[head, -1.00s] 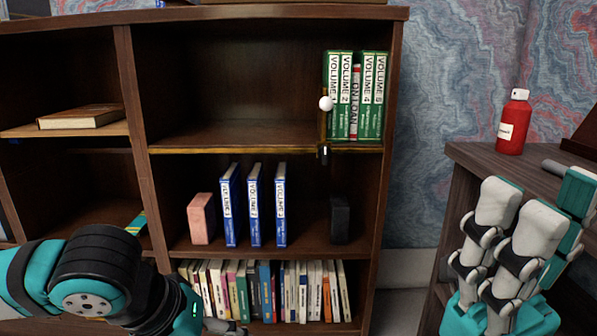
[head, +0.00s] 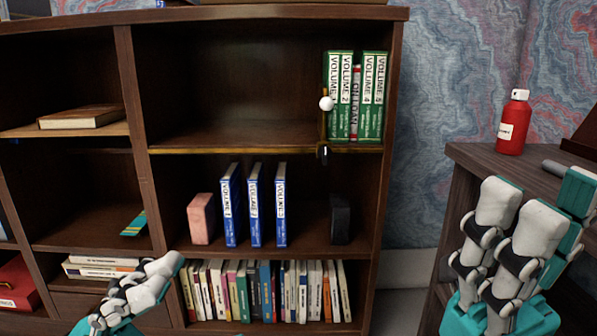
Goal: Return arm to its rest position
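My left gripper (head: 135,292) is at the lower left, in front of the bottom shelves of the bookcase. Its grey and white fingers point up and to the right, and I see nothing held in them. Whether they are apart or closed is not clear. My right gripper (head: 505,240) is at the lower right, in front of the dark wooden desk. Its two pale fingers point up with a narrow gap between them, and nothing shows in that gap.
The bookcase (head: 270,12) holds green volumes (head: 373,97) top right, blue volumes (head: 255,205) between a pink block (head: 201,219) and a black block (head: 340,219), and a bottom row of books (head: 263,290). A red bottle (head: 513,123) stands on the desk (head: 490,156).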

